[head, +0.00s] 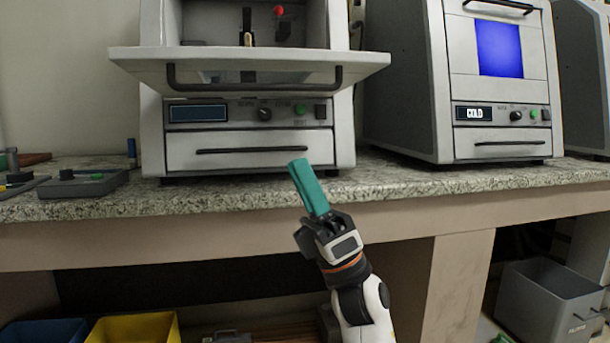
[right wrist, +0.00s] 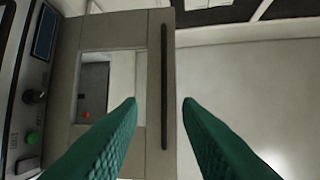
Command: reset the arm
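My right gripper (head: 300,166) has green fingers and stands in front of the counter's edge, below the left machine, pointing up. In the right wrist view its two fingertips (right wrist: 160,101) are clearly apart with nothing held between them. My left gripper is not in view. The left machine (head: 250,150) has its door (head: 225,58) folded down level, with a dark handle along its front. The same door, with its window and handle, shows behind the fingers in the right wrist view (right wrist: 152,60).
A second machine (head: 400,80) with a closed door and blue window stands right on the granite counter (head: 400,180). A grey device (head: 75,186) lies at the left. Below are a yellow bin (head: 135,328), a blue bin (head: 45,332) and a grey bin (head: 545,305).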

